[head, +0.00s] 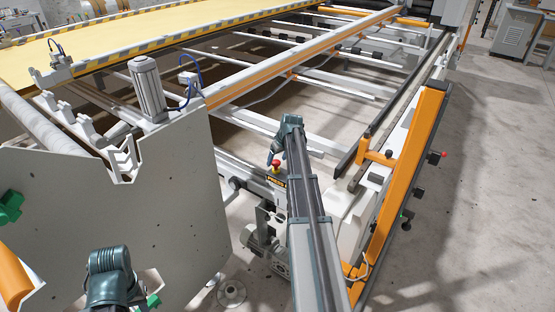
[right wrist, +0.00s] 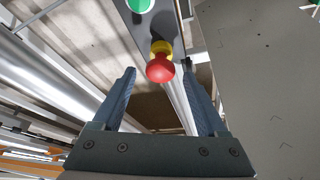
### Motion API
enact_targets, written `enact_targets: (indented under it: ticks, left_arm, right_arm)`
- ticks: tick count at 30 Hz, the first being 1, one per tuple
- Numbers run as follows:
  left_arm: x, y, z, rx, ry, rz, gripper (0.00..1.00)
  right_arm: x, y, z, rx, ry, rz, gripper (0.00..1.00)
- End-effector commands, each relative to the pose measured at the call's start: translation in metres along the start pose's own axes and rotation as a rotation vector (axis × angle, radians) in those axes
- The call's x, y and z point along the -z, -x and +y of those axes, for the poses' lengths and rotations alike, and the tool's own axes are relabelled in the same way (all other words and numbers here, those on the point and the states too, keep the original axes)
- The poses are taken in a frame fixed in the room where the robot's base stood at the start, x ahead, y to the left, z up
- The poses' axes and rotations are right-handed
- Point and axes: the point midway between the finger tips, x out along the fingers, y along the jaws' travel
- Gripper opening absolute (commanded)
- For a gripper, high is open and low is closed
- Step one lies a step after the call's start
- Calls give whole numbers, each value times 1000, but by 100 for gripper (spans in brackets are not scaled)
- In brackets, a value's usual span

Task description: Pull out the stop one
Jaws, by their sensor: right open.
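A red mushroom-shaped stop button (head: 276,164) on a yellow collar sits on a small panel at the near end of the gantry. In the right wrist view the red button (right wrist: 160,69) shows between and just beyond my finger tips, with a green round part (right wrist: 140,4) further along the same grey panel. My right gripper (head: 275,153) is open, close above the button in the head view. In the right wrist view its two fingers (right wrist: 159,82) stand apart on either side, with no clear contact. A part of my left arm shows at the lower left; its gripper is out of view.
A large grey side plate (head: 180,190) stands left of the panel. An orange post (head: 410,170) and rail stand to the right. A motor (head: 280,255) lies below the panel. Open concrete floor (head: 480,200) is at the far right.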

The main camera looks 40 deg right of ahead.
Motion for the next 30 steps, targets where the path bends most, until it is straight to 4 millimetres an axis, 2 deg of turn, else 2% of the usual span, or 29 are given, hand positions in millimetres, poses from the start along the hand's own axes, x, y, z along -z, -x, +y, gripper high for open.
enact_targets:
  ticks: [5,11,30]
  left_arm:
    - [0,5,0,0,0,0,36]
    - [-1,22,-2,0,0,0,36]
    - [-7,116,-11,0,0,0,36]
  right_arm:
    - [0,5,0,0,0,0,75]
    - [1,24,0,0,-1,0,75]
    - [2,126,0,0,-1,0,75]
